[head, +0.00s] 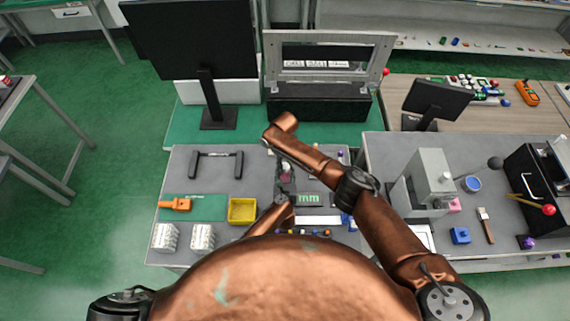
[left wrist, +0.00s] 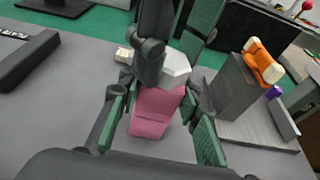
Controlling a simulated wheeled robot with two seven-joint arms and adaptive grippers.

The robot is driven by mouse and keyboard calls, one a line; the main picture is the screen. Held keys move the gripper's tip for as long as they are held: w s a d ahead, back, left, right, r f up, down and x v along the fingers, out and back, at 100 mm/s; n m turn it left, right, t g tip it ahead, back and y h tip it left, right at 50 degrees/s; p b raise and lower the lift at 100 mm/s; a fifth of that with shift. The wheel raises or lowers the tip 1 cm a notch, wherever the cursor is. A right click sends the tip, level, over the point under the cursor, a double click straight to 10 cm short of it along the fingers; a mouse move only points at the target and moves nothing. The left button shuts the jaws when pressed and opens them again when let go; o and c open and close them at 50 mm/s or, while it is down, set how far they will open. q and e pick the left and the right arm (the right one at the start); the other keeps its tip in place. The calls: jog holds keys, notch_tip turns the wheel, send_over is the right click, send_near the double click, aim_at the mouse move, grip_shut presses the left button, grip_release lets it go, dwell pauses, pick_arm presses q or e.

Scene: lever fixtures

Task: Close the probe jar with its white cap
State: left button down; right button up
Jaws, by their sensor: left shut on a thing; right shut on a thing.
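The pink probe jar (left wrist: 152,112) stands between the fingers of my left gripper (left wrist: 160,100), which is shut on it. The white cap (left wrist: 176,68) appears at the top of the jar, between the fingers of my right gripper (left wrist: 176,52), which is shut on it. I cannot tell whether the cap is seated or just above the rim. In the head view my left gripper (head: 285,184) is over the middle of the bench; the jar there is small and mostly covered by the grippers and my right arm.
A grey block with an orange piece (left wrist: 262,62) stands close at right in the wrist view. In the head view a yellow bin (head: 242,211), an orange tool (head: 176,204) and a black handle (head: 216,160) lie left of the grippers.

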pick_arm(q)
jog(key=shift+d, duration=0.1)
pick_arm(e)
jog(key=shift+m, duration=1.1)
jog(key=o, duration=1.3)
jog(key=shift+r, duration=2.3)
jog(key=shift+w+r+n, duration=0.15)
jog(key=shift+r+n, duration=0.3)
jog(key=shift+n, duration=0.65)
jog(key=n, duration=0.1)
jog(key=r+n, duration=0.1)
jog(key=n, duration=0.3)
jog(key=r+n, duration=0.1)
jog(key=n, duration=0.2)
